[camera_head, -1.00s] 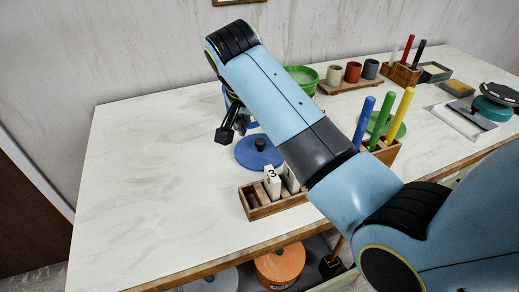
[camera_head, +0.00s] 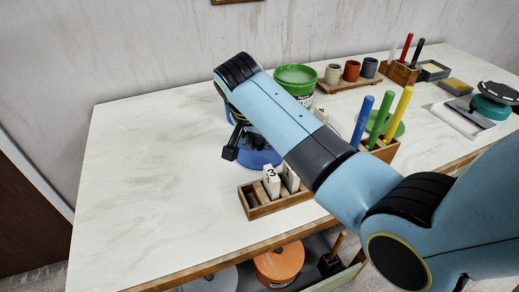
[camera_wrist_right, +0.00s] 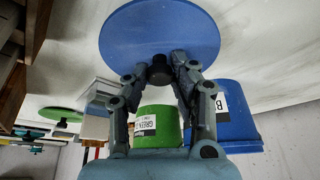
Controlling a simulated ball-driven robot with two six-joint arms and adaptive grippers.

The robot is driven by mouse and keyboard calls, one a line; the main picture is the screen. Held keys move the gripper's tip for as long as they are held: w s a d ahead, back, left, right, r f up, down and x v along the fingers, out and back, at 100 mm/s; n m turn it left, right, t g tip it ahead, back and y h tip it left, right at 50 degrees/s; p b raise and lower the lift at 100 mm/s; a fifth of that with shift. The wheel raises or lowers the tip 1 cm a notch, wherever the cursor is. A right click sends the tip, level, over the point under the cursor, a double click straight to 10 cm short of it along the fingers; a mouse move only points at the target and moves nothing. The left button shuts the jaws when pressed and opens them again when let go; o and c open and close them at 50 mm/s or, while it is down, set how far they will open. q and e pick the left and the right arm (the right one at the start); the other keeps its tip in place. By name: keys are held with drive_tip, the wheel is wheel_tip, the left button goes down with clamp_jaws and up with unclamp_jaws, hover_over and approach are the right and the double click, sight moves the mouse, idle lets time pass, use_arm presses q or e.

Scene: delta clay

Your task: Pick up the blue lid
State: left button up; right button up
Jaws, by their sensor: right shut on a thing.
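The round blue lid (camera_head: 260,159) is on the left part of the white table, partly hidden by my right arm in the head view. In the right wrist view, the lid (camera_wrist_right: 160,38) shows as a broad blue disc with a black knob (camera_wrist_right: 159,72). My right gripper (camera_wrist_right: 160,70) has its fingers closed on both sides of that knob. In the head view, the right gripper (camera_head: 237,143) is at the lid, mostly behind the arm. I cannot tell whether the lid is touching the table. My left gripper is out of view.
A green tub (camera_head: 296,76) and a blue tub (camera_wrist_right: 232,112) stand behind the lid. A wooden rack (camera_head: 262,206) with white numbered blocks sits in front. A holder with blue, green and yellow sticks (camera_head: 384,121) stands right. The table's left part is bare.

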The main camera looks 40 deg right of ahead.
clamp_jaws()
